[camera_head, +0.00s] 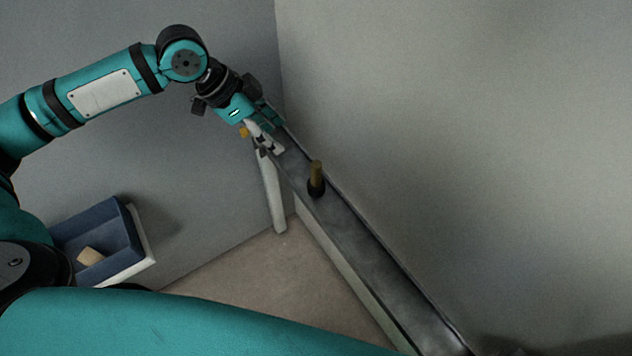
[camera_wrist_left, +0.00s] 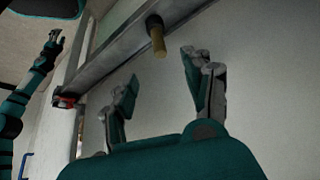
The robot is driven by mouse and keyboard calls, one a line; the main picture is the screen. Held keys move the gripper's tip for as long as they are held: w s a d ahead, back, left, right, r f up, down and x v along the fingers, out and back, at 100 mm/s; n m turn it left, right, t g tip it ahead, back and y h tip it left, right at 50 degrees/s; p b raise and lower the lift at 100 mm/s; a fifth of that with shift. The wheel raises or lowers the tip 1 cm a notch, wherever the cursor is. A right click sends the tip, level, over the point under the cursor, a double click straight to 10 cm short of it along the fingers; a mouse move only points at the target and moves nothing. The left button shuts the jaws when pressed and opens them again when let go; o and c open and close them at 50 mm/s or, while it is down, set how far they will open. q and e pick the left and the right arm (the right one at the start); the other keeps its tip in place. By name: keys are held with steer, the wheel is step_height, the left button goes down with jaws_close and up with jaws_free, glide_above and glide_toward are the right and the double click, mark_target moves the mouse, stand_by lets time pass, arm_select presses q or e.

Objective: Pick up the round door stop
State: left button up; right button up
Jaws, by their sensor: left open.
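The round door stop (camera_head: 316,180), a brass-coloured post on a black round base, stands upright on a long narrow dark ledge (camera_head: 375,260). In the left wrist view the door stop (camera_wrist_left: 157,36) shows beyond the fingers, near the gap between them. My left gripper (camera_head: 272,143) is open and empty, at the far end of the ledge, apart from the door stop. Its spread fingers also show in the left wrist view (camera_wrist_left: 158,80). A slim arm at the left of that view seems to end in my right gripper (camera_wrist_left: 54,38), too small to read.
A blue bin (camera_head: 125,228) with a tan block (camera_head: 90,256) in it stands at the lower left. A plain wall (camera_head: 460,130) runs close along the ledge's right side. The ledge nearer the camera than the door stop is clear.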

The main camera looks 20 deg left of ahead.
mark_target(316, 171)
arm_select(q)
steer(key=x, duration=0.8)
steer(key=p+x, duration=0.1)
steer(key=x, duration=0.6)
steer(key=shift+d+f, duration=0.25)
steer(key=shift+d, duration=0.15)
steer(key=shift+w+d+f+p, duration=0.2)
steer(key=shift+f+p, duration=0.1)
steer(key=shift+f, duration=0.15)
jaws_close()
